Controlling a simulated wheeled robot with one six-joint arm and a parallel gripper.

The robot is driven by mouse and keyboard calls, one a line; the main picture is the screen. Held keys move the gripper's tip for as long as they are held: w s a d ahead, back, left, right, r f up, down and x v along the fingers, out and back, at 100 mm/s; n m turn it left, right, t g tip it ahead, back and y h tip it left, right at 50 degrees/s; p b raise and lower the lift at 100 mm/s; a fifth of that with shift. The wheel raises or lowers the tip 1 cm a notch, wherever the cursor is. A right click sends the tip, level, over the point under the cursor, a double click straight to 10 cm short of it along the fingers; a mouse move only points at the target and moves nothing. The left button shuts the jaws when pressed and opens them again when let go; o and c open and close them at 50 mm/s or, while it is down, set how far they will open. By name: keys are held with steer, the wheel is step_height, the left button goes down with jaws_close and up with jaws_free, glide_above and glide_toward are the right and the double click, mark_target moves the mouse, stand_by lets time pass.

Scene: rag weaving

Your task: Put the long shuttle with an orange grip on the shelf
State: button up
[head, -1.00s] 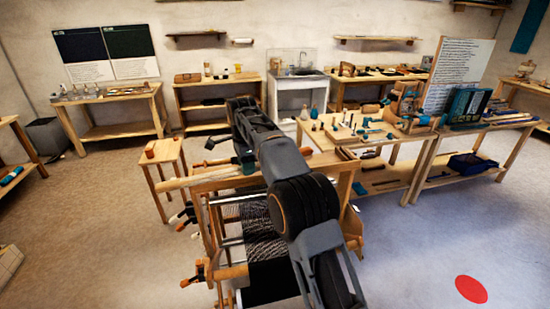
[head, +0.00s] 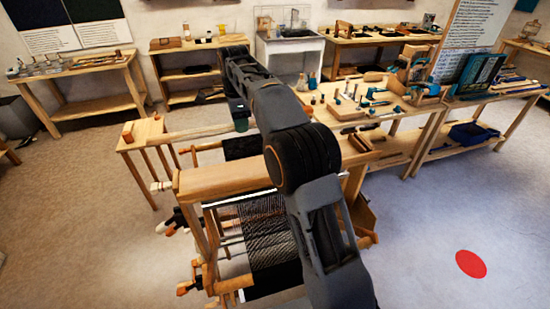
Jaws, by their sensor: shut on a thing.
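My gripper (head: 240,117) hangs from my bent arm beyond the loom's top beam, near the left end of the wooden work table. I cannot pick out the orange grip of the long shuttle with certainty. A wooden shelf unit (head: 176,76) stands against the back wall, with small things on its top and a lower board. My gripper is well in front of it and apart from it.
The wooden loom (head: 222,183) with dark warp stands close in front of me. A small stool (head: 144,130) is at its left. The work table (head: 345,125), crowded with tools, is at the right. Floor is free at left and right; a red disc (head: 471,264) lies at right.

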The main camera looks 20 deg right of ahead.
steer(key=s+d+f, duration=0.1)
steer(key=d+f, duration=0.1)
steer(key=s+d+f, duration=0.2)
steer(key=d, duration=0.1)
steer(key=s+d+f, duration=0.1)
steer(key=d+f, duration=0.1)
steer(key=shift+s+d+f+b, duration=0.25)
steer(key=shift+d+f+b, duration=0.05)
steer(key=shift+d+f, duration=0.1)
steer(key=shift+s+d+f, duration=0.25)
steer(key=shift+d+f, duration=0.15)
steer(key=shift+f, duration=0.2)
steer(key=shift+s+d+f, duration=0.1)
steer(key=shift+d+f, duration=0.05)
steer(key=shift+f, duration=1.5)
steer(key=shift+f, duration=0.2)
steer(key=o, duration=1)
